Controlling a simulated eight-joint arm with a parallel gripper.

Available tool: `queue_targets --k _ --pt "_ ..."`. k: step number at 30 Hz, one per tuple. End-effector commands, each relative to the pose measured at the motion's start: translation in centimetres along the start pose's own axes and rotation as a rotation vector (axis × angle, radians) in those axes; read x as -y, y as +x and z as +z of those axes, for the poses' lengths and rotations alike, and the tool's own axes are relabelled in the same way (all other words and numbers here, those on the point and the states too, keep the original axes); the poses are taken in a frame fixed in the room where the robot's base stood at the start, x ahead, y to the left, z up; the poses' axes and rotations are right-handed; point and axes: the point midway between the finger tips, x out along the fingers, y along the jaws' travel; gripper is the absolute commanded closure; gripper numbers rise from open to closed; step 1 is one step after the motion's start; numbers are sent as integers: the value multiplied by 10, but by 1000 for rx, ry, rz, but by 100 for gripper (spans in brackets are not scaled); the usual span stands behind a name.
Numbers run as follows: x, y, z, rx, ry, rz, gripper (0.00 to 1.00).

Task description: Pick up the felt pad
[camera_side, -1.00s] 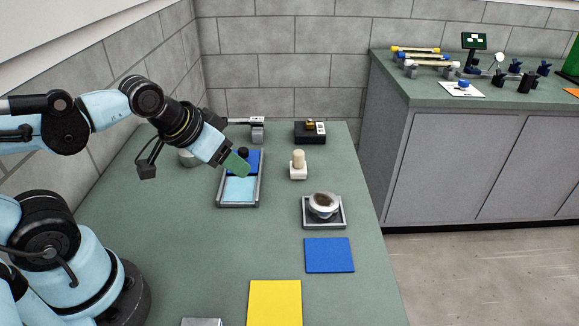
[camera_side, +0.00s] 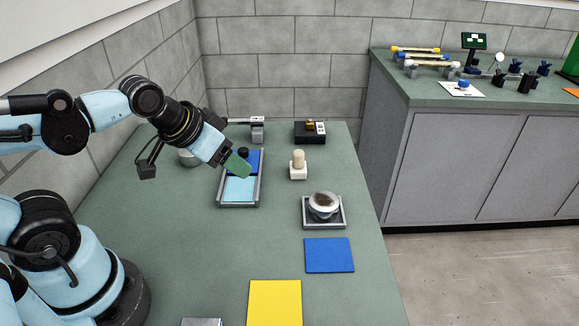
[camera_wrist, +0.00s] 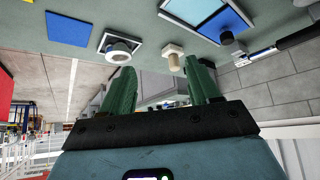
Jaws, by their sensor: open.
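I cannot tell for sure which item is the felt pad. Candidates are a dark-topped round white piece (camera_side: 323,203) in a square grey tray (camera_side: 308,225), and a white block with a beige knob (camera_side: 298,165). In the wrist view the round piece (camera_wrist: 119,48) and the knobbed block (camera_wrist: 173,56) lie beyond the fingers.
A long grey-rimmed tray (camera_side: 238,205) has light blue and dark blue areas and a black knob (camera_side: 243,153). A black box (camera_side: 310,138) stands at the back. A blue square (camera_side: 329,255) and a yellow square (camera_side: 275,303) lie in front. The table's left middle is clear.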

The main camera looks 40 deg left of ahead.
Motion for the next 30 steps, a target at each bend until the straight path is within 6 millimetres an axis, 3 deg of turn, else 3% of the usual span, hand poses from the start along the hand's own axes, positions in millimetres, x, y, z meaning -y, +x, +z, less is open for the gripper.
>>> queue_targets --k 7,14,24,30 --pt "0 -1 -10 16 -8 -2 39" --pt "3 6 -54 100 -49 -17 39" --pt "8 48 -118 244 -123 -51 39" --pt "10 80 -140 314 -159 -73 39"
